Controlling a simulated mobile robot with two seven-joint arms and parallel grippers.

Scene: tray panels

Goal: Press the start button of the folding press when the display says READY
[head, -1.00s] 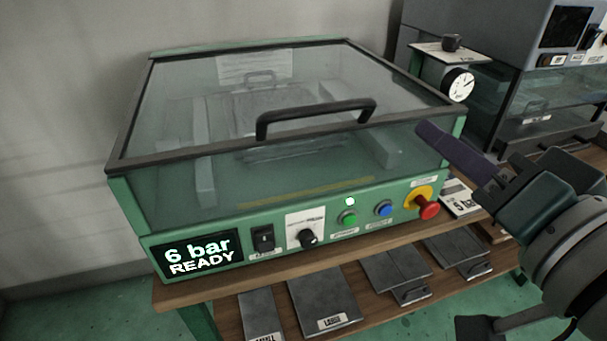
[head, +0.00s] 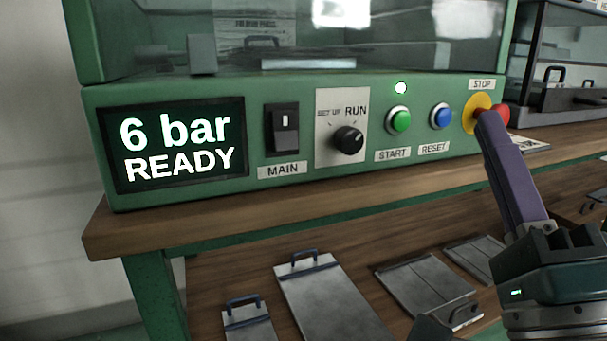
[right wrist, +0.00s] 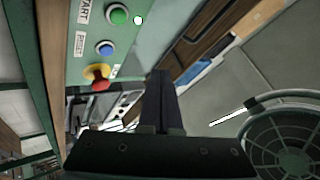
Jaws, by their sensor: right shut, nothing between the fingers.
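The folding press (head: 330,190) has a green front panel. Its display (head: 180,147) reads "6 bar READY". The green START button (head: 399,120) sits below a lit white-green lamp (head: 401,88); the button also shows in the right wrist view (right wrist: 117,14). The blue RESET button (head: 441,116) is to its right. My right gripper (head: 488,118) is shut and empty. Its purple fingers overlap the red STOP button in the head view, to the right of START. In the right wrist view the fingers (right wrist: 162,78) are together, apart from START. My left gripper is out of view.
The red STOP button (head: 502,116) on its yellow collar is close to my fingers in the picture. The MAIN switch (head: 283,129) and the mode knob (head: 348,138) at RUN are left of START. Metal plates (head: 325,300) lie on the lower shelf.

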